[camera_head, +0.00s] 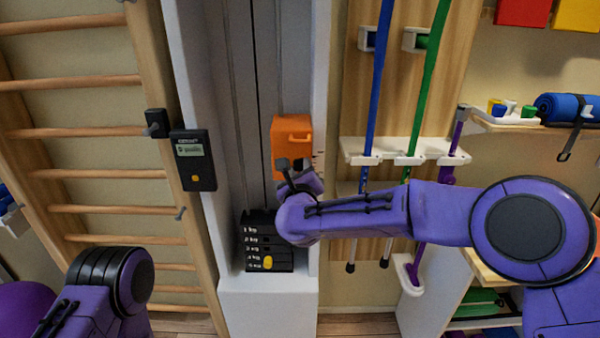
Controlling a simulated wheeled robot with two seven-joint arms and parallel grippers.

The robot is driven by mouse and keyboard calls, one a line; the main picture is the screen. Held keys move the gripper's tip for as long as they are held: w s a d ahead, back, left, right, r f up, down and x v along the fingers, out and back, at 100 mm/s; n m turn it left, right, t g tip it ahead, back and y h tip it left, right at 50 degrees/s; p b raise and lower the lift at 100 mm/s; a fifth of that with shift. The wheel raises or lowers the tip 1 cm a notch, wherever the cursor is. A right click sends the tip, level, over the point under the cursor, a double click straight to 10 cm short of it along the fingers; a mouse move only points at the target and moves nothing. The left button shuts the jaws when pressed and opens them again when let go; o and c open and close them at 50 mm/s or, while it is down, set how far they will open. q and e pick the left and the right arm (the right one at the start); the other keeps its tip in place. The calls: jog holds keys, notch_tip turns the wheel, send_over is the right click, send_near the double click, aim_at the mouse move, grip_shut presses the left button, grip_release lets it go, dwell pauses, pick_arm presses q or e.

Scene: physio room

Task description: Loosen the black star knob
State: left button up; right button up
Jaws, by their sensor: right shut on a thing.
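An orange carriage block (292,138) with a handle-like loop on its front sits on the grey upright column. My right arm reaches in from the right, and its gripper (291,167) is at the lower front of this block. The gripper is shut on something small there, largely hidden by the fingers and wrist. The black star knob is not clearly seen; its place fits where the gripper is closed, but I cannot tell its shape or turn. My left arm shows at the lower left, with its gripper out of view.
A weight stack (256,236) with a yellow pin stands below my right wrist. A small display box (194,160) hangs left of the column, beside wooden wall bars (75,132). Blue and green straps (418,90) hang on a rack behind my right forearm. A shelf (530,124) is at right.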

dwell(0.5)
jog(key=o, duration=1)
jog(key=shift+o, duration=0.2)
jog(key=shift+s, duration=0.1)
jog(key=s+b, duration=0.3)
jog(key=s, duration=0.7)
jog(key=shift+s, duration=0.15)
